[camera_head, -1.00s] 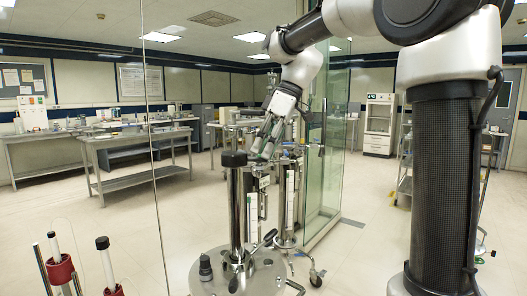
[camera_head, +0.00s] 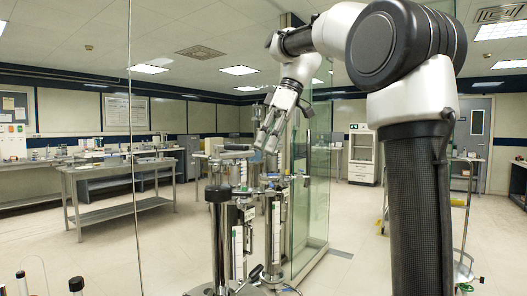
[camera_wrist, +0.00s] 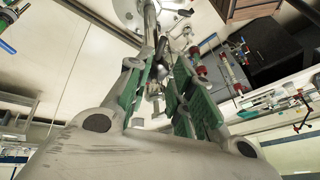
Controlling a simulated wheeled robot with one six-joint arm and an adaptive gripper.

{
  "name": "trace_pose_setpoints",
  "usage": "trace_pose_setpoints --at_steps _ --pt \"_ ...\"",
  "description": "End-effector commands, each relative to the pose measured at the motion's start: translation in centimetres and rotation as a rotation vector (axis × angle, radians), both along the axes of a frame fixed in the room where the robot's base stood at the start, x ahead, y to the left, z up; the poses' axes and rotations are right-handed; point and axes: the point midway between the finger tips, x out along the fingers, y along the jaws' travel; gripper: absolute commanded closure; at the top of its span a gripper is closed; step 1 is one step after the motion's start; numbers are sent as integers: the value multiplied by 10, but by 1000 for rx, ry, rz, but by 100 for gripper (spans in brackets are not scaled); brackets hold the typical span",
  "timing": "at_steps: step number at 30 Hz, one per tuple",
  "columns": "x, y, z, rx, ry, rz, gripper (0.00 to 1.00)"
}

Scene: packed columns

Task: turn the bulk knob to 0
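A steel column (camera_head: 221,240) with a dark cap (camera_head: 218,193) stands left of centre in the head view. A second column (camera_head: 273,235) with a pale scale strip stands just behind and to its right. I cannot tell which part is the bulk knob, and no dial marking is readable. My gripper (camera_head: 265,147) is above and to the right of the dark cap, pointing down and apart from it. In the wrist view my gripper (camera_wrist: 158,62) has its two green-padded fingers spread, with fittings and a thin rod visible beyond the gap. Nothing is held between them.
A glass panel (camera_head: 310,190) stands right of the columns. Steel workbenches (camera_head: 120,175) are at the left. A black-capped tube (camera_head: 76,285) shows at the lower left edge. A white cabinet (camera_head: 362,155) stands at the back. Open floor (camera_head: 130,245) lies left of the columns.

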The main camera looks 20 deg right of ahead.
Motion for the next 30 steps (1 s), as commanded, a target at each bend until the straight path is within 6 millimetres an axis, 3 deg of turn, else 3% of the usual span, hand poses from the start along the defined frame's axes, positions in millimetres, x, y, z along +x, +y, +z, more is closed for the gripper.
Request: trace_pose_setpoints --at_steps 4,7,11,14,18,22,26,30 --pt "11 -51 -22 5 53 -117 100" --pt "15 -95 -69 118 170 -251 100" --pt "13 -119 -128 480 372 -477 100" --pt "20 -116 -141 775 488 -611 100" --pt "34 -94 -128 1033 584 -670 100" --pt "42 -85 -112 1128 620 -682 100" --pt "43 -75 -112 1126 640 -689 100" --pt "49 -52 -113 1123 640 -687 100"
